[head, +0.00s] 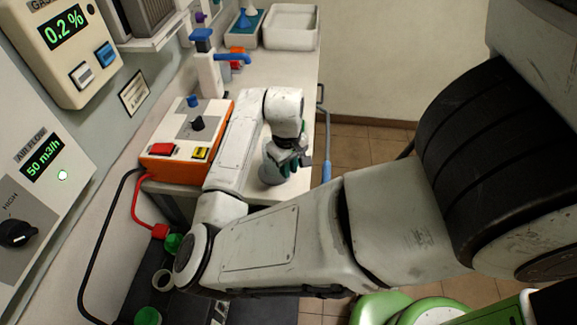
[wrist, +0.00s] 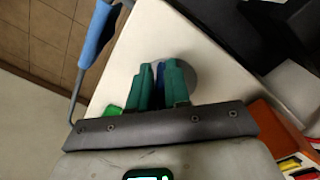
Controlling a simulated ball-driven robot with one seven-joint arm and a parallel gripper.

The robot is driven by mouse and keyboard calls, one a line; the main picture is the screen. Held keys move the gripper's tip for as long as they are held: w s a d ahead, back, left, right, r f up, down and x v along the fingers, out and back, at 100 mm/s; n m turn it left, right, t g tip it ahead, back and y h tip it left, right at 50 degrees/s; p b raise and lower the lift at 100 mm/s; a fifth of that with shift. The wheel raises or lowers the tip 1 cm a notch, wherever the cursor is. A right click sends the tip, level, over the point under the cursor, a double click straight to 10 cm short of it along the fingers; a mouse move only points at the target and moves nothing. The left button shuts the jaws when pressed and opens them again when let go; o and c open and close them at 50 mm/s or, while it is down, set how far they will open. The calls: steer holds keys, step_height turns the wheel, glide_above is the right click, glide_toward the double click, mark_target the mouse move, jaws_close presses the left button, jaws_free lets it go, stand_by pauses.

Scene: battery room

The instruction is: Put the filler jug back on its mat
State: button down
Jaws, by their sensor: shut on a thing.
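My gripper (head: 287,158) is over the front part of the white bench, its teal fingers shut on the filler jug (head: 270,174). The jug shows as a grey rounded body, mostly hidden by my gripper in the head view. In the wrist view my gripper (wrist: 160,82) has a blue part between its fingers, and the grey round of the jug (wrist: 190,74) shows behind them. I cannot tell whether the jug touches the bench. A small bright green patch (wrist: 111,115) shows beside the fingers; I cannot tell whether it is the mat.
An orange-sided charger (head: 185,145) stands left of my gripper. A blue-capped tap (head: 207,70), a teal tray with funnels (head: 245,28) and a white basin (head: 292,28) are farther back. A blue-gripped rail (head: 326,172) runs along the bench's right edge. Bare bench (head: 285,70) lies behind my gripper.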

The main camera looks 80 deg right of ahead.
steer(key=shift+f, duration=0.4)
steer(key=c, duration=1)
jaws_free()
steer(key=shift+r, duration=0.1)
step_height(320, 180, up, 11)
steer(key=shift+w+f+b, duration=0.15)
steer(key=shift+f+b, duration=0.05)
steer(key=shift+b, duration=0.25)
